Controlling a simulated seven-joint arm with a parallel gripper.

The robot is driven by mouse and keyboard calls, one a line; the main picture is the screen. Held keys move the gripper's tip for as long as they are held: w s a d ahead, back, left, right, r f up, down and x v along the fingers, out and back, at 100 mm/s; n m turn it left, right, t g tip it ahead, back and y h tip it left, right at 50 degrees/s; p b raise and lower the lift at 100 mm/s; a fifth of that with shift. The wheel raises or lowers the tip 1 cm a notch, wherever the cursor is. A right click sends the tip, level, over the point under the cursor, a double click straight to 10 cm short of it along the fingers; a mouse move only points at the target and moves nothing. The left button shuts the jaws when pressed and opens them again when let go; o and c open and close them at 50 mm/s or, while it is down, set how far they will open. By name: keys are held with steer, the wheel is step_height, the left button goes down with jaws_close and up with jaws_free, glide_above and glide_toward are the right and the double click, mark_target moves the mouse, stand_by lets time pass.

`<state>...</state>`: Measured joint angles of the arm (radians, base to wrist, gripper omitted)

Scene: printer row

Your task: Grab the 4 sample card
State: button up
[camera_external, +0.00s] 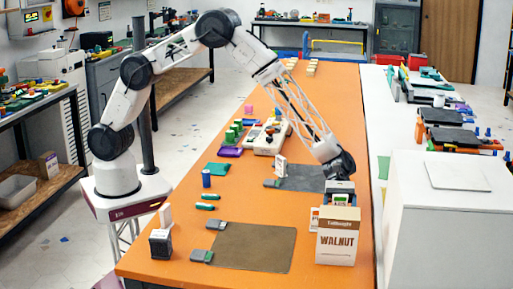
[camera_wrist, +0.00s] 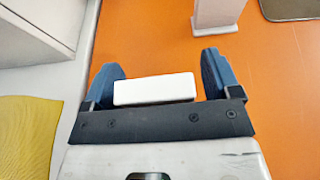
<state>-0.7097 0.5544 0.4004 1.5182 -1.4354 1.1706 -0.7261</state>
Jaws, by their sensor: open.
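No numeral 4 is readable, so I cannot tell which piece is the 4 sample card. My gripper (camera_external: 340,200) is low at the right side of the orange table, just behind the WALNUT box (camera_external: 338,246). In the wrist view its two blue fingers (camera_wrist: 160,80) are apart. A plain white block-like piece (camera_wrist: 155,89) shows between them, with small gaps on both sides. I cannot tell its depth or whether it is touched. A white upright piece (camera_external: 314,219) with red print is partly hidden by the WALNUT box. Another white card (camera_external: 280,165) stands by the grey mat.
A white upright thing (camera_wrist: 217,12) stands ahead of the fingers in the wrist view. A brown mat (camera_external: 240,247) lies left of the box. A white cabinet (camera_external: 445,225) stands to the right. The orange table (camera_external: 140,262) has bare room at its near left.

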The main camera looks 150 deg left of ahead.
mark_target(341, 197)
steer(key=c, duration=1)
steer(key=shift+r, duration=0.1)
steer(key=shift+r, duration=0.65)
step_height(341, 197, up, 2)
steer(key=shift+r, duration=0.1)
steer(key=s+d, duration=0.2)
steer(key=s, duration=0.2)
steer(key=s+d+r, duration=0.1)
steer(key=s+d, duration=0.2)
steer(key=s, duration=0.2)
steer(key=s+d, duration=0.3)
steer(key=s, duration=0.1)
steer(key=shift+s+r, duration=0.15)
steer(key=shift+s, duration=0.25)
